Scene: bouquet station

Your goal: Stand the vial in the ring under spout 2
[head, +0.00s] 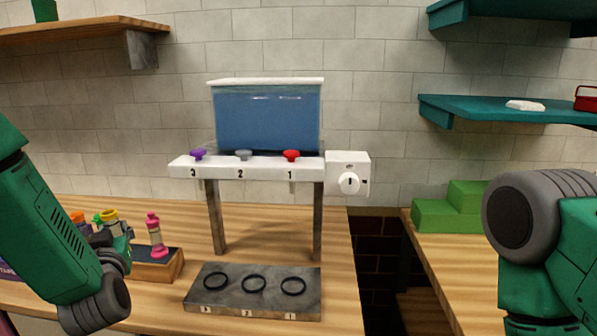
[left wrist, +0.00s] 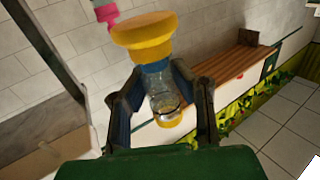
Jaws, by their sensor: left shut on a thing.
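My left gripper (head: 118,238) is shut on a clear vial with a yellow top (head: 110,216), near the wooden rack at the left. In the left wrist view, the vial's clear body (left wrist: 160,92) is between the fingers of my left gripper (left wrist: 163,95), with its wide yellow cap (left wrist: 143,30) above them. Ring 2 (head: 254,284) is the middle of three black rings on a dark grey base plate (head: 227,306) and is empty. Spout 2 is under the grey knob (head: 243,155) on the white bar. My right gripper is out of view.
A pink vial (head: 155,240) stands in the wooden rack (head: 158,269); orange (head: 77,217) and green tops show behind my left gripper. The dispenser's blue tank (head: 267,118) stands on two posts. A gap separates the table from the right counter with green steps (head: 446,215).

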